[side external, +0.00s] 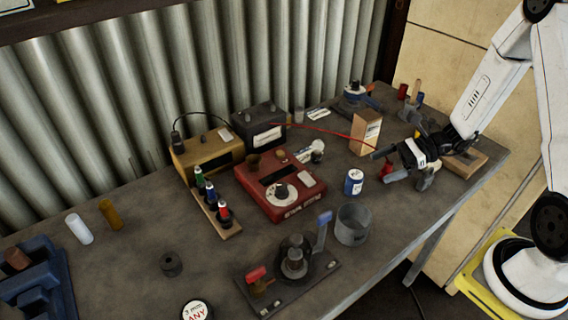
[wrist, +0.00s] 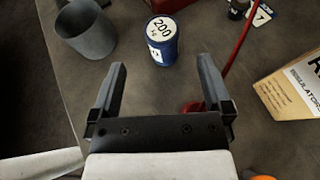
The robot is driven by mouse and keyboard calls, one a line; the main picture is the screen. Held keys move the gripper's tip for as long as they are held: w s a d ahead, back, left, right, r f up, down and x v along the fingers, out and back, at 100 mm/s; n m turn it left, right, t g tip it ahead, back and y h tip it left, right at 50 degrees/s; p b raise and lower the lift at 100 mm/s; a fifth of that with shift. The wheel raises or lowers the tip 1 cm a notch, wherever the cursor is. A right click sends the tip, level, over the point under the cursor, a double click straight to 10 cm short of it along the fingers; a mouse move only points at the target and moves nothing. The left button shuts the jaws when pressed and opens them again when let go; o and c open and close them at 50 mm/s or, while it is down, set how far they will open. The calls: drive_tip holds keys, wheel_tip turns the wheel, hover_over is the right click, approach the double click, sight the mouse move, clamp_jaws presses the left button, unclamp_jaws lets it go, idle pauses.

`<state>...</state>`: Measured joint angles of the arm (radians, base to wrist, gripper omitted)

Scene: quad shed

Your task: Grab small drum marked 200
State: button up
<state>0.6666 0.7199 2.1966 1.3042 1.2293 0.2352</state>
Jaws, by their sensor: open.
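The small drum marked 200 (wrist: 163,47) is a blue cylinder with a white top and label, standing upright on the bench in the wrist view. In the side view the drum (side external: 354,182) shows to the left of my gripper (side external: 383,166). In the wrist view my gripper (wrist: 160,82) is open, with its two fingers apart and nothing between them. The drum lies beyond the fingertips, roughly in line with the gap, and is apart from them.
A grey metal cup (side external: 353,224) stands near the drum. A red object (side external: 386,167) is beside my gripper, with a carton (side external: 365,132) behind. A red box with a dial (side external: 280,186) lies left of the drum. Bare bench surrounds the drum.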

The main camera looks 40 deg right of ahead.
sight(355, 177)
drive_tip(key=shift+f, duration=0.35)
drive_tip(key=shift+x, duration=1.3)
drive_tip(key=shift+x, duration=2.6)
drive_tip(key=shift+w, duration=0.15)
drive_tip(key=shift+r, duration=0.1)
clamp_jaws()
drive_tip(key=shift+r, duration=0.1)
drive_tip(key=shift+r, duration=4.9)
